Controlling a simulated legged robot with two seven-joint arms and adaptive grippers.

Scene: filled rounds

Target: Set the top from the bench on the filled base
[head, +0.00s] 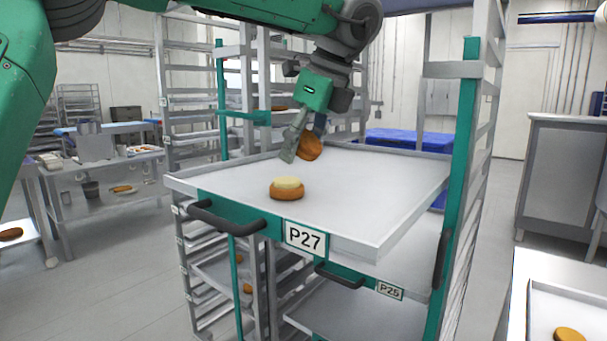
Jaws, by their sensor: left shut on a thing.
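The filled base (287,189), a round brown bun base with a pale filling on top, sits on the grey tray (365,195) marked P27, near its front edge. My left gripper (302,146) comes in from above and is shut on the top (310,148), a brown round piece held tilted. The top is above the tray, behind and slightly right of the base, apart from it. The gripper's fingers hide part of the top. My right gripper is not in view.
The tray rests in a rack with green and grey posts (462,160) at its right. A bench with another tray (575,290) holds a brown round (569,334) at the lower right. A side table (110,180) stands at the left. The tray around the base is clear.

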